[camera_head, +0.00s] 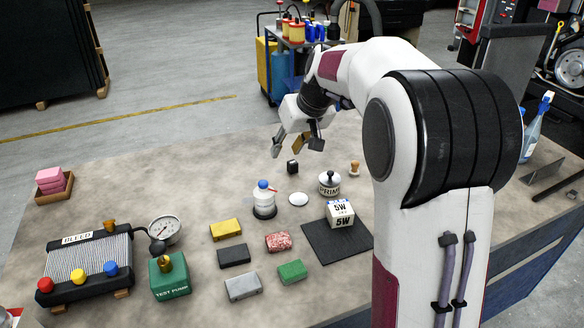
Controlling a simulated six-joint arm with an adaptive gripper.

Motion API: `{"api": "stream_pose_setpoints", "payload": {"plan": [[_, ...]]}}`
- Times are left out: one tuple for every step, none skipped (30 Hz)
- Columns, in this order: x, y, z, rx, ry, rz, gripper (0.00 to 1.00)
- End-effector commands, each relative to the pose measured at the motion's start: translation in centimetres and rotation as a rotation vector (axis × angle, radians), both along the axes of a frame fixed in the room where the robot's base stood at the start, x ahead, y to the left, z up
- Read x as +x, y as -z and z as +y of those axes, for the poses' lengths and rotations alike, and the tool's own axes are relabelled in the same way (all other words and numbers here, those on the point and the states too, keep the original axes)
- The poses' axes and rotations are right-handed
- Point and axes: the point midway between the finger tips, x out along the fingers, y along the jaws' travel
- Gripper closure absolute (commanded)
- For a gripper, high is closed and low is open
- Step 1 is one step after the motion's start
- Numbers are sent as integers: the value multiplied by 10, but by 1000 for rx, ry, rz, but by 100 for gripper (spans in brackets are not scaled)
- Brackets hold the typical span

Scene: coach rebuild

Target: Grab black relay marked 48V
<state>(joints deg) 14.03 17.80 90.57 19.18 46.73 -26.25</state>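A small black cube (292,167) stands on the bench; it looks like the relay, but no 48V marking can be read on it from here. My gripper (297,147) is open and empty, with its fingers pointing down. In the picture it is just above the cube, apart from it; the exact height gap cannot be told. A flat dark block (234,256) lies nearer the front among coloured blocks, with no legible marking.
Around the cube on the bench (130,180) are a white bottle (264,200), a white disc (298,199), a PRIME pot (329,184) and a wooden-topped stamp (354,168). A 5W box (340,213) sits on a black mat (322,243). The bench's left back is mostly clear.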

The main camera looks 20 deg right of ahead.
Motion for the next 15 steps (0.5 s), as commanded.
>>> {"api": "stream_pose_setpoints", "payload": {"plan": [[10, 7, -6, 3, 3, 1, 69], [15, 11, -9, 5, 2, 1, 69], [22, 15, -13, 6, 1, -1, 69], [27, 19, -16, 7, 1, -3, 69], [32, 22, -19, 10, 1, -4, 69], [39, 27, -23, 11, 1, -6, 69], [43, 31, -26, 12, -1, -6, 69], [48, 35, -29, 13, 0, -8, 69], [54, 40, -33, 16, 0, -9, 69], [59, 44, -36, 17, 0, -12, 69], [64, 48, -39, 18, 0, -13, 69], [70, 54, -43, 20, -1, -14, 69], [74, 58, -47, 22, 0, -16, 69], [78, 63, -50, 23, -1, -17, 69], [84, 69, -54, 24, -1, -20, 69]]}}
